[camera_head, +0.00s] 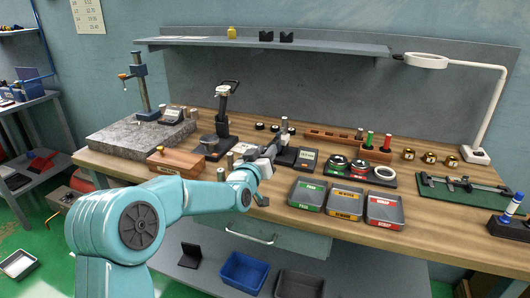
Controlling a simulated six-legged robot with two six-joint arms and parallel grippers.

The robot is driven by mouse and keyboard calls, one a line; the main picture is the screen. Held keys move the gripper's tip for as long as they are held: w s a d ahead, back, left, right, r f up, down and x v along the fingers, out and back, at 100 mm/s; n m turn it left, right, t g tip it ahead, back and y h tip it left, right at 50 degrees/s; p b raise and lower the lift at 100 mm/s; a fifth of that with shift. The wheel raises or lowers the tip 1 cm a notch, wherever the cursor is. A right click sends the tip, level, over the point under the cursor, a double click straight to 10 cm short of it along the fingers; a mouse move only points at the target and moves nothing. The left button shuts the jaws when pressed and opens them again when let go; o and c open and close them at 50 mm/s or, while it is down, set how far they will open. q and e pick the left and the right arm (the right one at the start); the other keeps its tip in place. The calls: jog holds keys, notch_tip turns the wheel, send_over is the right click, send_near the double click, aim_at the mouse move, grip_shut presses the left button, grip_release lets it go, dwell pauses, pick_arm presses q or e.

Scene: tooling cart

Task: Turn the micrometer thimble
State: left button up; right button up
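My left arm comes in from the lower left, and its dark gripper (272,149) reaches over the middle of the workbench. Its fingers are small and dark here, and I cannot tell whether they are open or shut. The gripper is at a small upright device with a grey cylindrical top (284,126), beside a black box with a display (306,158). This may be the micrometer, but the gripper hides much of it, and I cannot make out a thimble or whether the fingers touch it. My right gripper is not in view.
Green, yellow and red labelled trays (345,202) sit right of the gripper. A black gauge stand (222,120) and wooden box (176,161) are to its left. A granite plate (120,138) lies far left. A ring lamp (428,61) stands at the right. A shelf (330,47) runs behind.

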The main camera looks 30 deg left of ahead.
pick_arm(q)
jog(key=shift+c, duration=0.3)
grip_shut()
jog(key=shift+f+n+b, duration=0.15)
jog(key=shift+n+b, duration=0.25)
jog(key=shift+b, duration=0.3)
jog(key=n+b, duration=0.9)
jog(key=b, duration=0.3)
jog(key=shift+a+f, duration=0.1)
jog(key=shift+f, duration=0.05)
jog(key=n+b, duration=0.2)
jog(key=n, duration=0.1)
jog(key=shift+n, duration=0.3)
jog(key=shift+n+b, duration=0.95)
jog(key=shift+n, duration=0.95)
jog(key=shift+o, duration=0.3)
grip_release()
